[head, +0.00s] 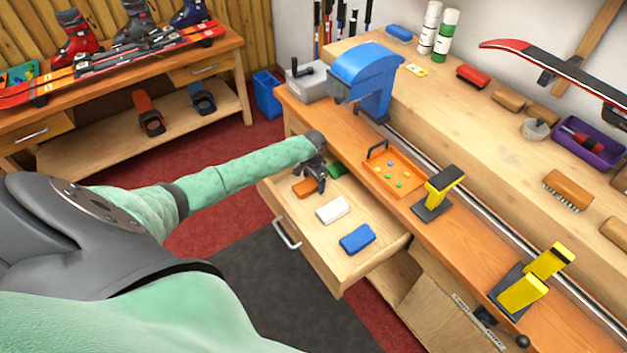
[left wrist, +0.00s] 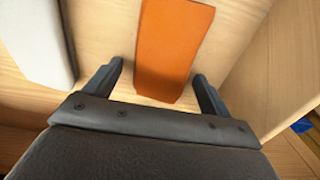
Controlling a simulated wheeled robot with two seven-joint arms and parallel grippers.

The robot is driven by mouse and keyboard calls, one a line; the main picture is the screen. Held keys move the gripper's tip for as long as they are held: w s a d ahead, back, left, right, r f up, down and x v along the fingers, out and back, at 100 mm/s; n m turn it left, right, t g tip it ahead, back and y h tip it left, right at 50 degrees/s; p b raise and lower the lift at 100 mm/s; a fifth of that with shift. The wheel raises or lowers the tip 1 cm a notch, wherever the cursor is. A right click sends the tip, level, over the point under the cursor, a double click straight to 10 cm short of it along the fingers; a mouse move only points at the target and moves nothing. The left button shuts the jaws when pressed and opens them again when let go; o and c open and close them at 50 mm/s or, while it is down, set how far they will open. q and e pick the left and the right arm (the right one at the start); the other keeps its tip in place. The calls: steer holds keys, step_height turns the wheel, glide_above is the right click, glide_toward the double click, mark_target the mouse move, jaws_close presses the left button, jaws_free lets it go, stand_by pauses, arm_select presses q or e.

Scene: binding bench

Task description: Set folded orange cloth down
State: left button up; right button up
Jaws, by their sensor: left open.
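The folded orange cloth (head: 305,187) lies in the open drawer (head: 345,262), at its far left part. In the left wrist view the orange cloth (left wrist: 172,50) lies flat on the drawer's wooden floor, between the two fingers and reaching out ahead of them. My left gripper (head: 318,182) is over the drawer beside the cloth. It also shows in the left wrist view (left wrist: 158,78), with its fingers apart on either side of the cloth and a gap to each. My right gripper is not in view.
A white folded cloth (head: 333,209), a blue one (head: 357,239) and a green one (head: 338,170) also lie in the drawer. The blue clamp (head: 365,80), orange tray (head: 392,176) and yellow-black holder (head: 438,193) stand on the bench beside it. Bare drawer floor shows around the cloths.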

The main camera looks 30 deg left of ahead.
mark_target(313, 182)
arm_select(q)
steer(key=shift+r, duration=0.2)
step_height(313, 182, up, 12)
steer(key=b, duration=0.2)
steer(key=shift+b, duration=0.4)
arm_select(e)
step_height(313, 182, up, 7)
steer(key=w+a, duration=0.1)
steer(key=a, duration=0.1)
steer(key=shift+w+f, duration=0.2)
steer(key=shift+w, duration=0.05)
arm_select(q)
steer(key=shift+f, duration=0.1)
